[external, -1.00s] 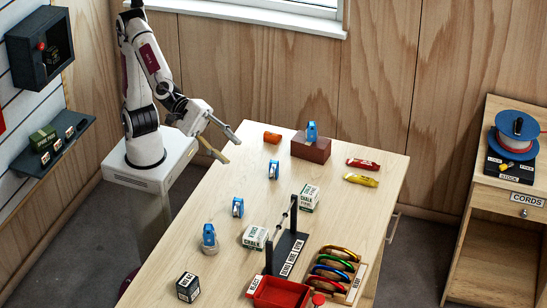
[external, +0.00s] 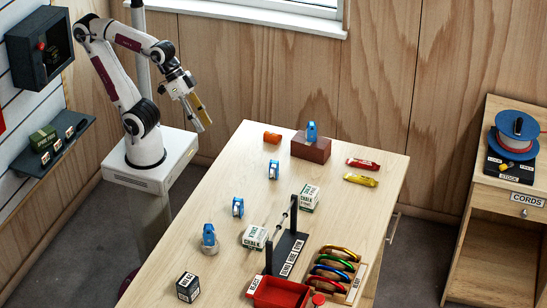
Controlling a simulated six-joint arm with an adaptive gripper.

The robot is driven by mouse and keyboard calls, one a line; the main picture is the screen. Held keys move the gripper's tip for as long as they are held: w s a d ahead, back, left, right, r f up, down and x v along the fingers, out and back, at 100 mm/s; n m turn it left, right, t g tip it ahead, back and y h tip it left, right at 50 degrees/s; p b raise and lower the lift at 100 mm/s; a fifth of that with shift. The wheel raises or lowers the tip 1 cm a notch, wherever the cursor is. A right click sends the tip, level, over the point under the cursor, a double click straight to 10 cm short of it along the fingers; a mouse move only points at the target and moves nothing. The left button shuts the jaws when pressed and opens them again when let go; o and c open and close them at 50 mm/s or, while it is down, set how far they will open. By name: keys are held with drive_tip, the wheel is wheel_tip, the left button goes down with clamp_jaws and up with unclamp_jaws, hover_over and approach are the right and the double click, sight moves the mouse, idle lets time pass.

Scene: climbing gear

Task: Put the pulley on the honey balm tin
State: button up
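Several blue pulleys stand on the table. One pulley (external: 311,131) is on a brown block (external: 311,149) at the back. Another pulley (external: 274,170) and a third pulley (external: 238,207) stand on bare wood along the left side. A further pulley (external: 209,234) rests on a low, round, pale thing (external: 209,248) near the left edge; it looks like a tin, but no label is readable, so I cannot tell if it is the honey balm tin. My gripper (external: 203,119) hangs in the air left of the table's back, apart from everything. Its fingers overlap in this view.
Two chalk boxes (external: 255,237) (external: 308,198) flank a slanted rod on a black stand (external: 289,252). A red bin (external: 279,293) and a rack of carabiners (external: 337,268) are at the front. A dark box (external: 188,287) stands front left. An orange cylinder (external: 271,137) lies at the back.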

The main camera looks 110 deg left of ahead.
drive_tip(key=s+a+f+m+g+y, duration=0.1)
drive_tip(key=s+a+f, duration=0.2)
drive_tip(key=s+a, duration=0.2)
drive_tip(key=shift+s+m+y, duration=0.25)
drive_tip(key=shift+m+y, duration=0.05)
drive_tip(key=shift+y, duration=0.1)
